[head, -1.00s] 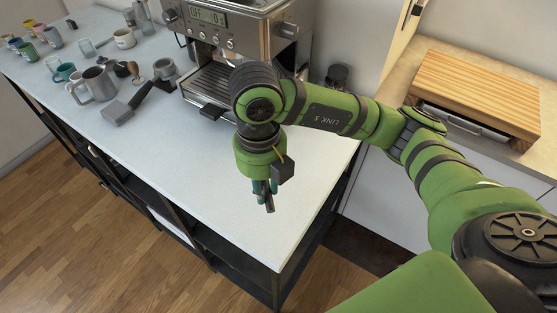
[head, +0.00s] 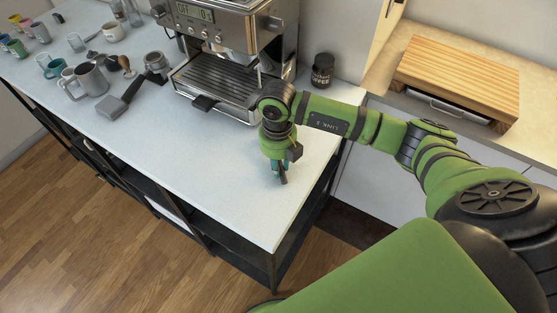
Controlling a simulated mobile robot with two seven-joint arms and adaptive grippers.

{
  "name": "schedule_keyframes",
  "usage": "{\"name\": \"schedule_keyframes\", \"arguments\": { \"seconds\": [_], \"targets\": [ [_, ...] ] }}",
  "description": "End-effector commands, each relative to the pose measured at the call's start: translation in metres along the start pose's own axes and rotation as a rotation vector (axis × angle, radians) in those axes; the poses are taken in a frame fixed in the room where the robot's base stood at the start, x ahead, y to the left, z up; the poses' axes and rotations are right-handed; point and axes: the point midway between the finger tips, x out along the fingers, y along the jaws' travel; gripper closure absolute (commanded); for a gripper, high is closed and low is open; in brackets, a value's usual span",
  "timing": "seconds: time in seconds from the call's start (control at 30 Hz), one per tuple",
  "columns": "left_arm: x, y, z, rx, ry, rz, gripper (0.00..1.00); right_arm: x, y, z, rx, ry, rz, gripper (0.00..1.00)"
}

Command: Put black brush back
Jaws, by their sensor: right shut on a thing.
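My right gripper (head: 281,172) is above the bare right end of the white countertop, pointing down. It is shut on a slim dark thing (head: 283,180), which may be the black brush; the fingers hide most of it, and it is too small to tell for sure. I cannot tell whether its lower end touches the counter. My left gripper is not in view.
A coffee machine (head: 232,45) stands at the back, with a dark coffee jar (head: 323,70) to its right. The front counter is clear.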

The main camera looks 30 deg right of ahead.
Motion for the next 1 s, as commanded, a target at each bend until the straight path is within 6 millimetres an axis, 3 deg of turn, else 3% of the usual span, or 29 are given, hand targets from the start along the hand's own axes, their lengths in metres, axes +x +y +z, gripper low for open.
{"name": "schedule_keyframes", "arguments": {
  "seconds": [0.33,0.37,0.4,0.77,0.87,1.0],
  "targets": [
    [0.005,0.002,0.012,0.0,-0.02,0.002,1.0,0.005,0.0,0.0,0.0,-0.001,0.001,1.0],
    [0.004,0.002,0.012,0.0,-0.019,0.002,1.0,0.004,0.0,0.0,0.0,-0.001,0.001,0.64],
    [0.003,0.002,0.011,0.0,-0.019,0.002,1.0,0.003,0.0,0.0,0.0,0.0,0.001,0.52],
    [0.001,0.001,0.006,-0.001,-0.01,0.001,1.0,0.001,0.0,0.0,0.0,0.0,0.0,0.52],
    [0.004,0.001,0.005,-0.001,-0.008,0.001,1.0,-0.005,0.001,0.001,0.0,-0.003,0.002,0.52],
    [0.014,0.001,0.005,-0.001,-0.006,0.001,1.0,-0.028,0.001,0.002,-0.001,-0.007,0.002,0.52]
  ]
}}
